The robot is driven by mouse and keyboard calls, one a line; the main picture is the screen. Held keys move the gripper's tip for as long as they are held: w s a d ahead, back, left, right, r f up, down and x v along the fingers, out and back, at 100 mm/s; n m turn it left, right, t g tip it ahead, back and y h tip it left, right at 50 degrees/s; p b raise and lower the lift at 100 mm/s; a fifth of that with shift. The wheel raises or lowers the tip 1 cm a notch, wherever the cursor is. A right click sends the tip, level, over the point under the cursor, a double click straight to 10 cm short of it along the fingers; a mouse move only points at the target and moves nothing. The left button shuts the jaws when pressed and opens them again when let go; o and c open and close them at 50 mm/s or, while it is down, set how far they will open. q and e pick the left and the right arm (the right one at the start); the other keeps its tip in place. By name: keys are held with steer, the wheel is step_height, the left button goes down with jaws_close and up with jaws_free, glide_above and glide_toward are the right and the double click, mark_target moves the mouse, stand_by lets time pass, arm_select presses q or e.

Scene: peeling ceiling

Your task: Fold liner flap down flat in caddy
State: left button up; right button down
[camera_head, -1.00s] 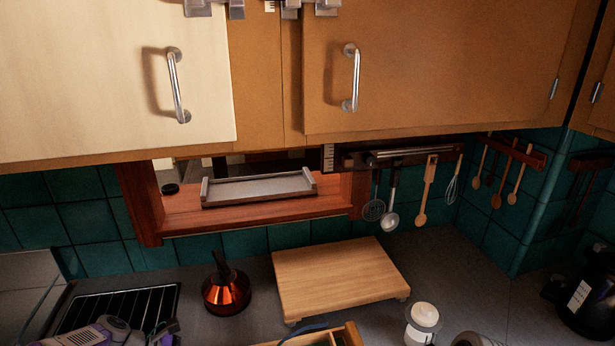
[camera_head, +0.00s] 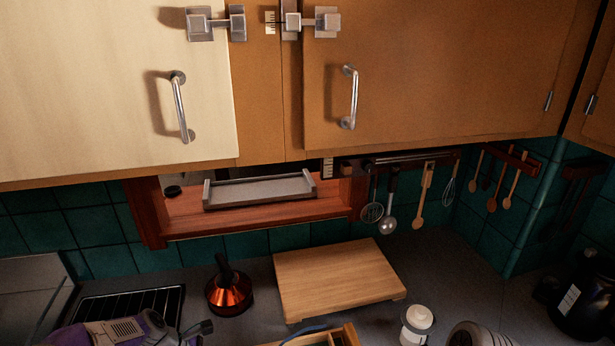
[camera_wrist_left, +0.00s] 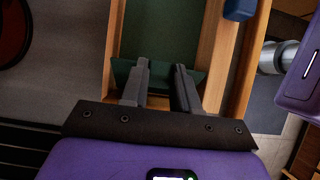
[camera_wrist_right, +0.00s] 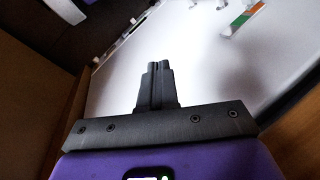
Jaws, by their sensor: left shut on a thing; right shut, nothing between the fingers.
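The wooden caddy (camera_head: 347,336) shows only at the bottom edge of the head view, with much of it cut off. In the left wrist view its wooden wall (camera_wrist_left: 212,45) runs beside a dark green liner (camera_wrist_left: 165,30). My left gripper (camera_wrist_left: 161,70) is over the caddy, its fingers shut on a dark green piece that looks like the liner flap (camera_wrist_left: 192,78). How flat the flap lies is hard to tell. My right gripper (camera_wrist_right: 157,68) is shut and empty in front of a pale flat surface (camera_wrist_right: 210,75), away from the caddy.
A wooden board (camera_head: 335,278) lies behind the caddy. A copper kettle (camera_head: 229,292) stands left of it, and a white jar (camera_head: 416,325) stands to the right. Cupboards (camera_head: 420,70) hang above. A blue block-like thing (camera_wrist_left: 240,9) is at the caddy's wall.

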arm_select(q)
steer(key=shift+d+f+g+y+p, duration=0.15)
steer(key=shift+d+y+p, duration=0.3)
steer(key=shift+p, duration=0.65)
steer(key=shift+d+f+g+y+p, duration=0.15)
steer(key=shift+d+y+p, duration=0.3)
steer(key=shift+p, duration=0.6)
steer(key=shift+f+y, duration=0.1)
steer(key=shift+y, duration=0.2)
steer(key=shift+w, duration=0.1)
steer(key=o, duration=1.7)
steer(key=shift+w, duration=0.1)
step_height(320, 180, up, 8)
steer(key=p, duration=0.7)
steer(key=shift+p, duration=0.4)
